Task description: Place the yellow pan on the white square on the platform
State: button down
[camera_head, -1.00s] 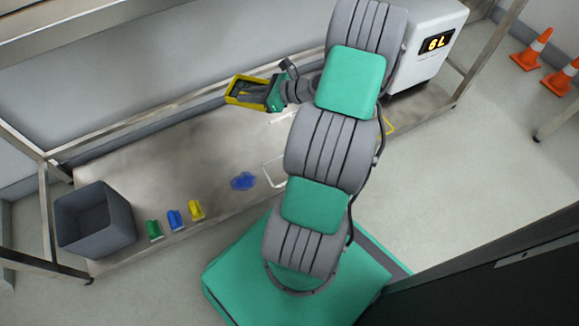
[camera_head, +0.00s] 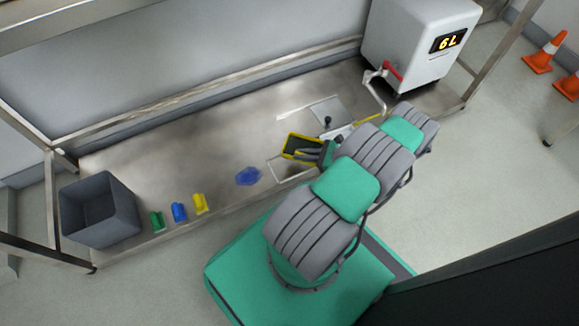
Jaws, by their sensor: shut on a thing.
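The yellow pan (camera_head: 285,150), a shallow tray with a yellow rim and dark inside, is held out from the end of my arm above the metal platform (camera_head: 130,170). My gripper (camera_head: 318,153) is shut on the pan at its right side. A white square outline (camera_head: 270,168) is marked on the platform just below the pan in the picture; my gripper and the pan hide part of it. I cannot tell how high the pan is above the surface.
A blue patch (camera_head: 248,176) lies left of the outline. Yellow (camera_head: 200,203), blue (camera_head: 179,212) and green (camera_head: 157,221) items stand near a grey bin (camera_head: 100,209). A white machine (camera_head: 420,40) and a red-handled tap (camera_head: 393,70) are at the right. The platform's left middle is clear.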

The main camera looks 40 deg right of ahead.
jog(key=w+a+f, duration=0.1)
jog(key=w+a+f+b, duration=0.1)
jog(key=f, duration=0.1)
jog(key=w+a+f+b, duration=0.1)
jog(key=f, duration=0.1)
jog(key=shift+f, duration=0.2)
jog(key=shift+w+a+f+b, duration=0.15)
jog(key=shift+f+b, duration=0.6)
jog(key=shift+f, duration=1.1)
jog(key=c, duration=1.5)
grip_release()
